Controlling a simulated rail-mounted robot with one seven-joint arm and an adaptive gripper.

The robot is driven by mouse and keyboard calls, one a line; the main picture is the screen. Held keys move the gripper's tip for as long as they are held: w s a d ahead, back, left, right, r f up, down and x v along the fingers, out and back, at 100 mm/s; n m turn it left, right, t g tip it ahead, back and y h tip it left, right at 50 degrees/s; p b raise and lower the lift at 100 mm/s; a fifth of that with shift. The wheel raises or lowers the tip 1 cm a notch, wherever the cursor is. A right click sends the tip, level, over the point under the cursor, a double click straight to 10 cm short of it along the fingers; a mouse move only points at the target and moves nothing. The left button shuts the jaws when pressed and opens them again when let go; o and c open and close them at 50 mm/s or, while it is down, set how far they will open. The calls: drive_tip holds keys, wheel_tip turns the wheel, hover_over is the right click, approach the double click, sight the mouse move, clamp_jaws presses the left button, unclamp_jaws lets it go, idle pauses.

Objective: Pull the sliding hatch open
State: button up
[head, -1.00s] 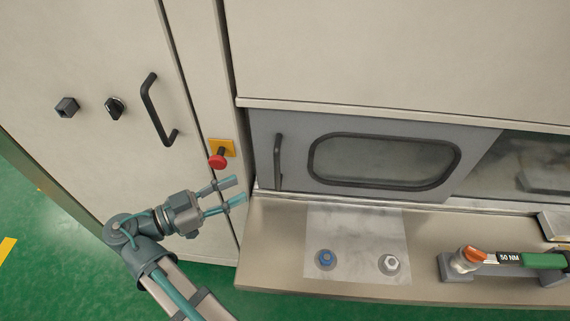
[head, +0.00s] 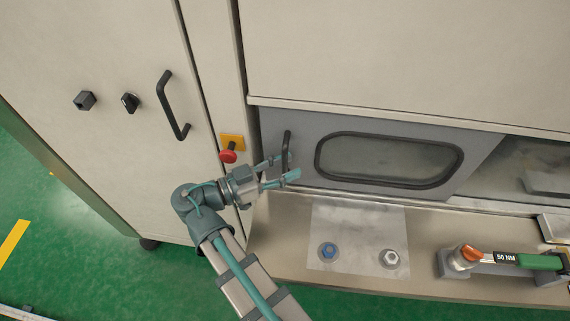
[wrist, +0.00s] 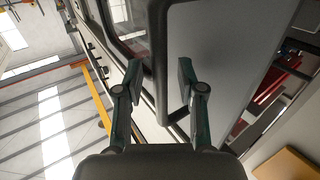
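The sliding hatch (head: 480,152) is a grey panel with a dark-framed rounded window (head: 390,160), set in the machine front in the head view. A dark vertical bar handle (head: 287,142) is at its left end. Past the hatch's right edge, the opening (head: 520,160) shows the inside. My gripper (head: 284,168) is at the handle's lower part, its fingers pointing right. In the wrist view my gripper (wrist: 160,80) has its fingers spread, with the handle (wrist: 159,45) between them. A gap shows at the right finger; I cannot tell whether the left finger touches it.
A red button on a yellow plate (head: 232,140) is close to my wrist on the left. A cabinet door handle (head: 171,105) is farther left. The ledge below holds a plate with a blue bolt (head: 328,250) and a silver bolt (head: 390,259), and a torque wrench (head: 505,259).

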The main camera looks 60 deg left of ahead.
clamp_jaws()
idle(0.3)
